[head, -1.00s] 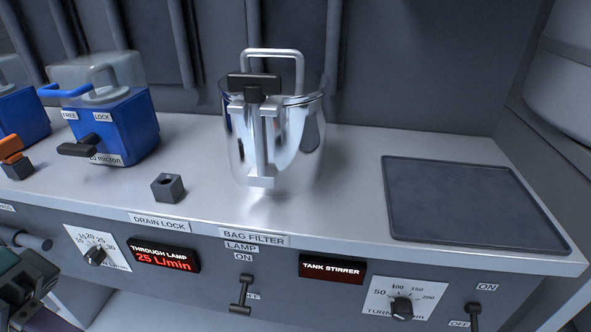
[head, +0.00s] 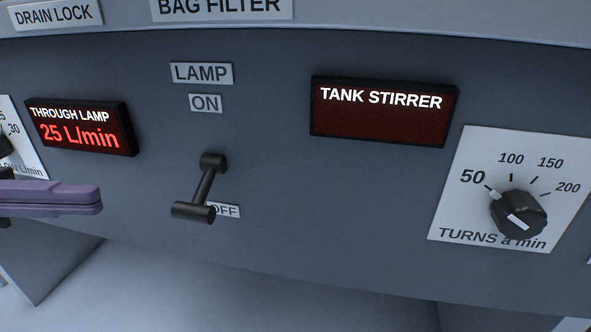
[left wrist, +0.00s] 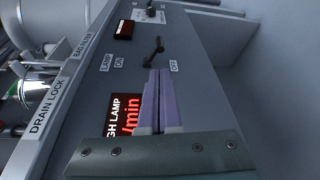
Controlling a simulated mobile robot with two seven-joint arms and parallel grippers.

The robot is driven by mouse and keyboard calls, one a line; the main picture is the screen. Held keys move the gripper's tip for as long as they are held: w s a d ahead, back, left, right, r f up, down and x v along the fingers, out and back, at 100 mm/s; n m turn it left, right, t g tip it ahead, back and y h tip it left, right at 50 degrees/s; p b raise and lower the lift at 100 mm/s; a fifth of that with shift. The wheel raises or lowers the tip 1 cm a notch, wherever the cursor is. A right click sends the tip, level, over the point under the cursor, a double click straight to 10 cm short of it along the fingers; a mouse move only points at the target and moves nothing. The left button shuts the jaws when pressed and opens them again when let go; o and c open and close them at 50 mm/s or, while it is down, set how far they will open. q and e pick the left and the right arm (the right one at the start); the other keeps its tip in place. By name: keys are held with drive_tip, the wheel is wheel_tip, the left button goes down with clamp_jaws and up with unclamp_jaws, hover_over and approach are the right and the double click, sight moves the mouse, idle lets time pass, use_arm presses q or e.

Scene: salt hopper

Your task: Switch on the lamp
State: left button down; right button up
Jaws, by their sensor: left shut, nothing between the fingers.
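The lamp switch (head: 202,190) is a black lever with a crossbar handle. It points down toward the OFF label (head: 226,210), under the LAMP sign (head: 201,73) and the ON label (head: 205,103). It also shows in the left wrist view (left wrist: 155,50). My left gripper (head: 100,199) has purple fingers, shut and empty. It comes in from the left, a short gap away from the lever's handle. In the left wrist view its fingertips (left wrist: 157,72) lie just short of the lever. My right gripper is not in view.
A red display (head: 82,127) reading 25 L/min is left of the switch, close above my gripper. The dark TANK STIRRER display (head: 384,111) and a turns knob (head: 518,215) are on the right. The panel around the lever is clear.

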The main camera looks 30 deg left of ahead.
sight(194, 213)
use_arm(q)
drive_tip(key=shift+w+a+f, duration=0.15)
drive_tip(key=shift+a, duration=0.05)
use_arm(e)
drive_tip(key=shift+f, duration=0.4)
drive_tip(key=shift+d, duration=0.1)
use_arm(q)
drive_tip(key=shift+d, duration=0.1)
drive_tip(key=r+b+x, duration=0.1)
drive_tip(key=b+x, duration=0.2)
drive_tip(key=x, duration=0.6)
drive_tip(key=shift+w+d+f, duration=0.25)
drive_tip(key=shift+d+f, duration=0.1)
drive_tip(key=shift+f, duration=0.1)
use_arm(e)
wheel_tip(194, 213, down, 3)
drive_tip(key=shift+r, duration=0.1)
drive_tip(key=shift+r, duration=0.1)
